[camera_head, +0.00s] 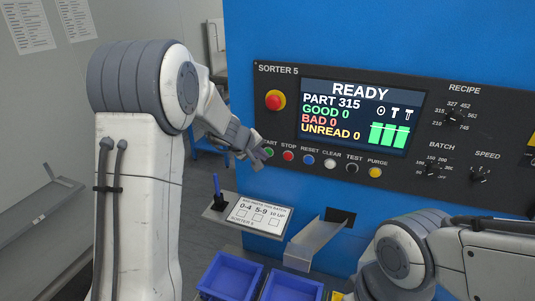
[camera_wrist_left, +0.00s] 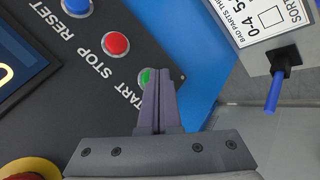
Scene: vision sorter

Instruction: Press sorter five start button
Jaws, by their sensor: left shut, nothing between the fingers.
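The Sorter 5 panel (camera_head: 246,104) is black on a blue cabinet, and its screen (camera_head: 358,112) reads READY. The green start button (camera_head: 268,152) is at the left end of the button row, partly hidden by my left gripper (camera_head: 262,158). In the left wrist view the green start button (camera_wrist_left: 145,77) shows just beside the closed fingertips of my left gripper (camera_wrist_left: 158,74). Those fingers are shut with nothing between them. I cannot tell whether they touch the button. My right arm shows at the lower right, but its gripper is out of view.
The red stop button (camera_head: 288,155) is right of start, then the blue reset button (camera_head: 309,159). A red emergency knob (camera_head: 275,100) sits above. A tally card plate (camera_head: 262,217) with a blue pen (camera_head: 217,186), a metal chute (camera_head: 312,243) and blue bins (camera_head: 231,275) are below.

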